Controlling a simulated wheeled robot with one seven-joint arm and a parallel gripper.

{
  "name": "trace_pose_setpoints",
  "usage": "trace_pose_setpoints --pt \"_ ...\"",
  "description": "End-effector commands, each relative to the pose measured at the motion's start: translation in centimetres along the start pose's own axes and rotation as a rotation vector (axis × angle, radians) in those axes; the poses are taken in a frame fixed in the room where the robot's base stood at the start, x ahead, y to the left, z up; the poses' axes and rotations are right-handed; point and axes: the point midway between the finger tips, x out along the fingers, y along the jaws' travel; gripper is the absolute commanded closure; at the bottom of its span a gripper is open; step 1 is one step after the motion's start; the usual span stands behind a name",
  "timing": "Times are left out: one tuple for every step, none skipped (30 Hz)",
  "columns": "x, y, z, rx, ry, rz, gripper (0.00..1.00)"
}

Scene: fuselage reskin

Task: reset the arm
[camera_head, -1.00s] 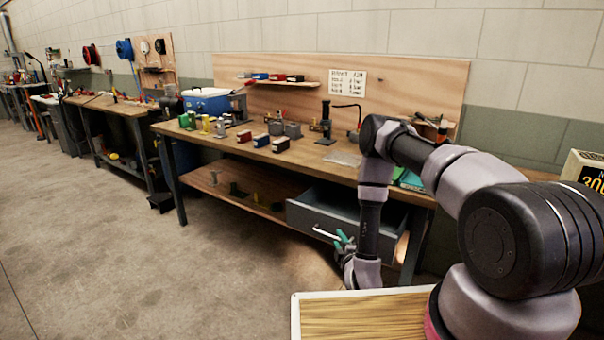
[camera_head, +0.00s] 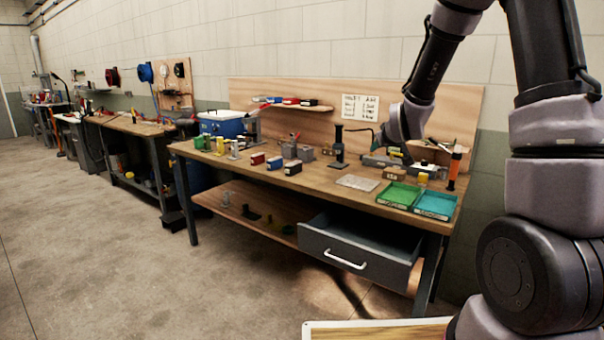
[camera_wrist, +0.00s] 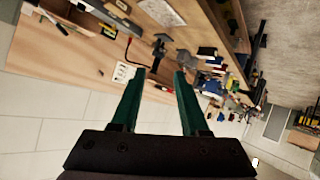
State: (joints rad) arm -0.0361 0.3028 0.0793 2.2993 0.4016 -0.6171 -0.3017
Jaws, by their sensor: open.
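My arm rises at the right of the head view and bends down to a pale wrist (camera_head: 405,120) in front of the bench's back panel. In the wrist view my gripper (camera_wrist: 160,72) has two dark green fingers standing apart, with nothing between them. Its fingers cannot be made out in the head view. The wrist view is steeply tilted and shows the bench, back panel and wall beyond the fingers. No contact between the fingers and anything shows.
The grey drawer (camera_head: 335,258) under the wooden workbench (camera_head: 320,188) stands open. A green tray (camera_head: 398,195) and a teal tray (camera_head: 436,205) lie at the bench's right end, near an orange-and-black tool (camera_head: 454,167). Small blocks stand further left. The floor (camera_head: 120,260) in front is clear.

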Motion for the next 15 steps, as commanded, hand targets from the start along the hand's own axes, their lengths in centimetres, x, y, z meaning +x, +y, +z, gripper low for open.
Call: trace_pose_setpoints --pt "-2.2 0.7 -1.3 0.042 -0.009 -0.009 0.55" --pt "-3.5 0.8 -1.7 0.07 -0.023 -0.017 0.55" --pt "-5.1 1.1 -2.1 0.106 -0.042 -0.028 0.55" --pt "-6.4 1.3 -2.5 0.132 -0.056 -0.037 0.55" --pt "-7.7 1.4 -2.7 0.159 -0.071 -0.045 0.55" --pt "-9.5 1.6 -2.9 0.193 -0.091 -0.055 0.55" --pt "-10.8 1.6 -3.1 0.219 -0.106 -0.062 0.55" --pt "-12.2 1.7 -3.1 0.245 -0.122 -0.07 0.55" --pt "-14.1 1.8 -3.2 0.278 -0.142 -0.078 0.55" --pt "-15.4 1.9 -3.1 0.305 -0.159 -0.085 0.55" --pt "-16.8 1.9 -3.0 0.329 -0.174 -0.091 0.55" --pt "-18.7 1.9 -2.9 0.364 -0.195 -0.099 0.55" --pt "-20.2 1.9 -2.7 0.388 -0.213 -0.104 0.55" --pt "-21.6 1.8 -2.4 0.413 -0.229 -0.11 0.55" --pt "-23.5 1.7 -2.1 0.446 -0.251 -0.116 0.55"
